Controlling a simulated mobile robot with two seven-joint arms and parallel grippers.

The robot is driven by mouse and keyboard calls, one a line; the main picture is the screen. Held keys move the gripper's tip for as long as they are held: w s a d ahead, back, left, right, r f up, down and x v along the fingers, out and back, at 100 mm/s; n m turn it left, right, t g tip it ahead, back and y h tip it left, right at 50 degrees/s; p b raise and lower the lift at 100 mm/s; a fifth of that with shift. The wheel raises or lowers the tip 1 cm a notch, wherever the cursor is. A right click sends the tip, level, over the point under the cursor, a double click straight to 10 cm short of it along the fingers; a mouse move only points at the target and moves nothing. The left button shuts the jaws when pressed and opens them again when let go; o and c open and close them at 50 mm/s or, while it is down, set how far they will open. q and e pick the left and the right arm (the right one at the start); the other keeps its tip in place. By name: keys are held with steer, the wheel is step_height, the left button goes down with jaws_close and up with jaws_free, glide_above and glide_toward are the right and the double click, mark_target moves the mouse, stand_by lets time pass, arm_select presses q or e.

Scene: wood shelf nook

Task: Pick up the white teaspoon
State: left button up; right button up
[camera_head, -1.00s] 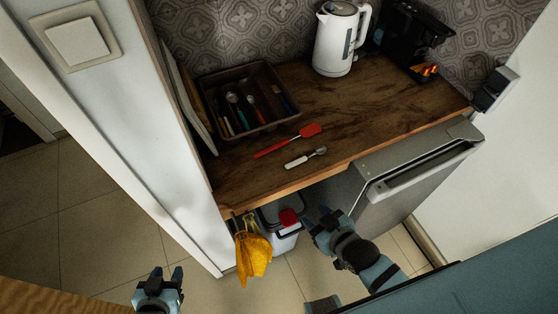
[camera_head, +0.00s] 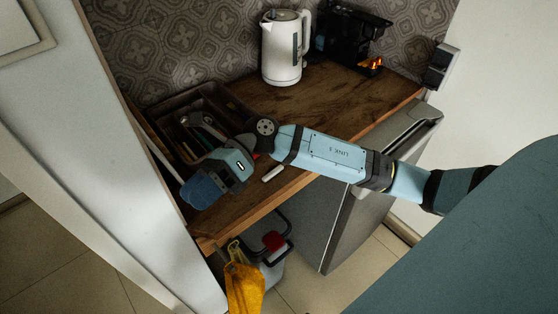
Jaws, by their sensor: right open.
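The white teaspoon lies on the wooden counter (camera_head: 380,98) near its front edge. Only its white handle (camera_head: 273,173) shows; my right forearm hides the bowl. My right gripper (camera_head: 206,186) is over the left part of the counter, open, left of the teaspoon handle and apart from it. Its fingers point to the lower left, and the far finger is hard to make out. My left gripper is not in view.
A dark cutlery tray (camera_head: 178,98) with utensils stands behind my right gripper, partly covered by it. The red spatula is almost wholly hidden by my arm. A white kettle (camera_head: 283,52) and black coffee machine (camera_head: 345,40) stand at the back. A white wall edge rises at left.

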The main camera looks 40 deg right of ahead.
steer(key=w+d+f+n+h+b, duration=0.2)
steer(key=d+f+n+h, duration=0.3)
steer(key=d+h, duration=0.15)
steer(key=n+t+h+b, duration=0.2)
steer(key=t+h+b, duration=0.15)
steer(key=h, duration=0.65)
glide_above(270, 174)
steer(key=shift+y, duration=0.25)
step_height(270, 174, down, 12)
steer(key=shift+f, duration=0.1)
jaws_close()
